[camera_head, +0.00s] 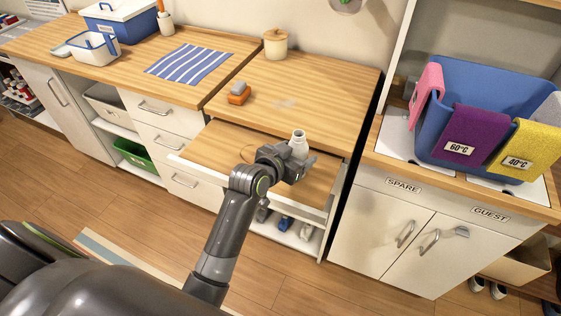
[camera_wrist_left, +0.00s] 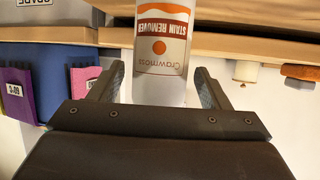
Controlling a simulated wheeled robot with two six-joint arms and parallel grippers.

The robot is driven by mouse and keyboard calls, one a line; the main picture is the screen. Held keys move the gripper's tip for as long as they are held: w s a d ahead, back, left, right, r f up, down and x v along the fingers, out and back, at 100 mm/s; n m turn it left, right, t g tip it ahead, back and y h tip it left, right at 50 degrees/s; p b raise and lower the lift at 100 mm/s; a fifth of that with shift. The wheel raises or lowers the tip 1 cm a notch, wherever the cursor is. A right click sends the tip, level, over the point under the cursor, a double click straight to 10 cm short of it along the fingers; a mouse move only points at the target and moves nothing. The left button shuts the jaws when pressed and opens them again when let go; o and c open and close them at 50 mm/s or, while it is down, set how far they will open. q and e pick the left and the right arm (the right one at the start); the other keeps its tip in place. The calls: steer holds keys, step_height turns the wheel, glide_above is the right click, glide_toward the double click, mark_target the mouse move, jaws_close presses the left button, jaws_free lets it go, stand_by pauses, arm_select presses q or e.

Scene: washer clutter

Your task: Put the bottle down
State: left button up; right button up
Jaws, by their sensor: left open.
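The bottle (camera_head: 298,144) is white, with a "STAIN REMOVER" label that reads upside down in the left wrist view (camera_wrist_left: 163,48). It stands at the pull-out wooden board (camera_head: 230,146) under the middle counter; my gripper hides its lower part in the head view, so I cannot tell whether its base touches the board. My left gripper (camera_head: 293,165) is open, with one finger on each side of the bottle in the left wrist view (camera_wrist_left: 160,88). Thin gaps seem to show between fingers and bottle. My right gripper is not in view.
An orange-and-grey brush-like item (camera_head: 238,94) and a lidded jar (camera_head: 275,44) stand on the counter behind. A blue tub (camera_head: 470,85) with coloured cloths stands at right. A striped cloth (camera_head: 190,66) lies left. The board's left part is clear.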

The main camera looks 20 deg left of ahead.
arm_select(q)
steer(key=v, duration=0.9)
steer(key=s+a+f+n+g+y, duration=0.1)
steer(key=s+a+f+g+y, duration=0.2)
steer(key=s, duration=0.6)
steer(key=s+a+f+n+g, duration=0.1)
steer(key=s+a+f+g, duration=0.3)
steer(key=s, duration=0.4)
steer(key=s+a+f+n+g+y, duration=0.1)
steer(key=s+a+f+g+y, duration=0.1)
steer(key=s+a+f, duration=0.5)
step_height(320, 180, down, 25)
steer(key=s+d+g, duration=0.1)
steer(key=s+g, duration=0.1)
steer(key=s, duration=0.1)
steer(key=s+d+f+h, duration=0.1)
steer(key=s+f, duration=1.3)
steer(key=shift+s+d+f+g, duration=0.2)
steer(key=shift+d+g, duration=0.15)
steer(key=shift+g, duration=0.05)
